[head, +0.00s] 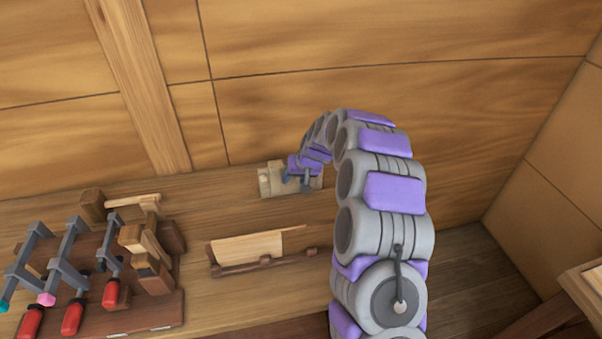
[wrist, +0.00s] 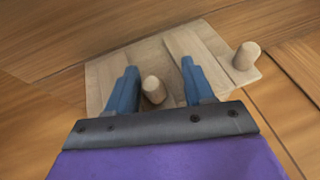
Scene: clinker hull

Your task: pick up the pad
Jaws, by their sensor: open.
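Nothing in view is plainly a pad; the likeliest is a pale wooden piece with a rounded peg. In the wrist view, one short peg (wrist: 153,90) stands between my fingers, and another peg (wrist: 246,56) stands to the right. Both are on a pale planked board (wrist: 140,57). My gripper (wrist: 159,67) is open over the board, with a finger on each side of the nearer peg and no clear contact. In the head view, the board (head: 275,169) lies against the hull wall, and my gripper (head: 299,182) is over its right part, partly hiding it.
A brown rack (head: 150,313) with several clamps (head: 75,275) and wooden blocks stands at the left. A dark holder (head: 265,263) with a pale wood sheet (head: 247,246) lies nearer than the board. The planked hull wall (head: 400,85) rises behind. A wooden box edge (head: 585,280) shows at far right.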

